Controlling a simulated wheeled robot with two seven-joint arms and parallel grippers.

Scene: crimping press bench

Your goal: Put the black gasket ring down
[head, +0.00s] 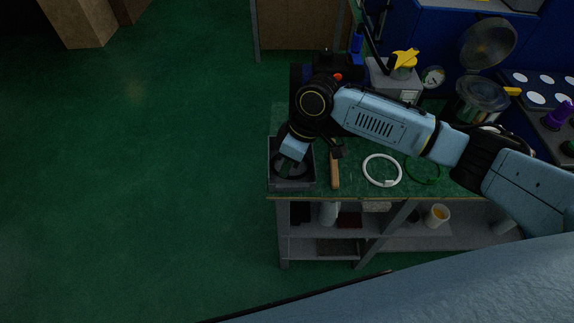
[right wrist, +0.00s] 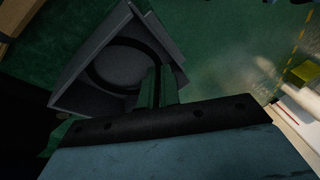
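The black gasket ring (right wrist: 91,72) shows in the right wrist view as a dark loop within the walls of a grey open tray (right wrist: 80,98). My right gripper (right wrist: 158,72) has its two green fingers close together, with the ring's dark band running between them. In the head view the right gripper (head: 287,170) points down into the tray (head: 293,186) at the bench's front left corner. The ring (head: 302,169) is partly hidden there by the gripper. I cannot tell whether it touches the tray floor. My left gripper is not in view.
A wooden-handled tool (head: 334,172) lies just right of the tray. A white ring (head: 367,172) and a green ring (head: 437,178) lie farther right on the green bench top. Yellow-topped equipment (head: 405,59) stands behind my arm. Open floor lies left of the bench.

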